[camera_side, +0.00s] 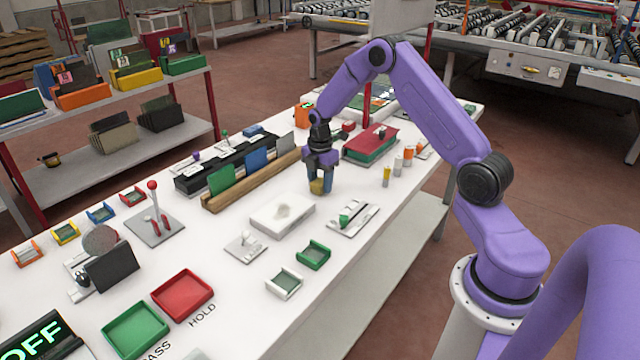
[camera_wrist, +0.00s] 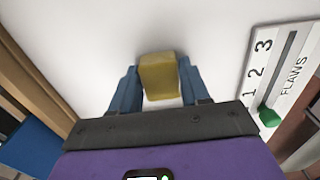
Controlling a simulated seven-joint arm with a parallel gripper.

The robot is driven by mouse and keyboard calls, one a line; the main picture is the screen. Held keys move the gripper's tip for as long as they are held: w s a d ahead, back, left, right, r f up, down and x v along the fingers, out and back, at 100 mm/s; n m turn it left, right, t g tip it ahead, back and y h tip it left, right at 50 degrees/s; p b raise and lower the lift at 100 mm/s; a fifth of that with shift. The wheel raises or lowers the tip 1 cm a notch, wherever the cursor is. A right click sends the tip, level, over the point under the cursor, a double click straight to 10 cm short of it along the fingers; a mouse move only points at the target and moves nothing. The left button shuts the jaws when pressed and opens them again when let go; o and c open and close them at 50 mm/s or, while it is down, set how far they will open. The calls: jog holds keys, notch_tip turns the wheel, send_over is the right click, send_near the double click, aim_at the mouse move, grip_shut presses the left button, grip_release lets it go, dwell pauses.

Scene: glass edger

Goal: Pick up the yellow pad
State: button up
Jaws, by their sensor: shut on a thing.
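The yellow pad (camera_wrist: 160,75) is a small block between the two blue fingers of my gripper (camera_wrist: 158,88) in the wrist view. The fingers are shut on its left and right sides. In the side view the pad (camera_side: 317,187) shows below the fingertips of my gripper (camera_side: 321,178), over the white table near its middle. I cannot tell whether the pad touches the table.
A wooden rack with green and blue plates (camera_side: 222,179) stands left of my gripper. A white block (camera_side: 283,213) and a slider board marked FLAWS (camera_side: 353,218) lie in front. Small cylinders (camera_side: 387,176) and a red-topped box (camera_side: 370,142) stand to the right.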

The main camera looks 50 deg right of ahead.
aim_at(320, 181)
jog(key=shift+r, duration=0.4)
notch_tip(320, 181, up, 2)
jog(key=shift+r, duration=0.15)
jog(key=s+a+r, duration=0.2)
jog(key=s+r, duration=0.2)
jog(key=s, duration=0.2)
jog(key=s+a+r, duration=0.2)
jog(key=s+r, duration=0.3)
jog(key=s, duration=0.2)
jog(key=shift+s+a+r, duration=0.15)
jog(key=shift+a+r, duration=0.1)
jog(key=shift+r, duration=0.05)
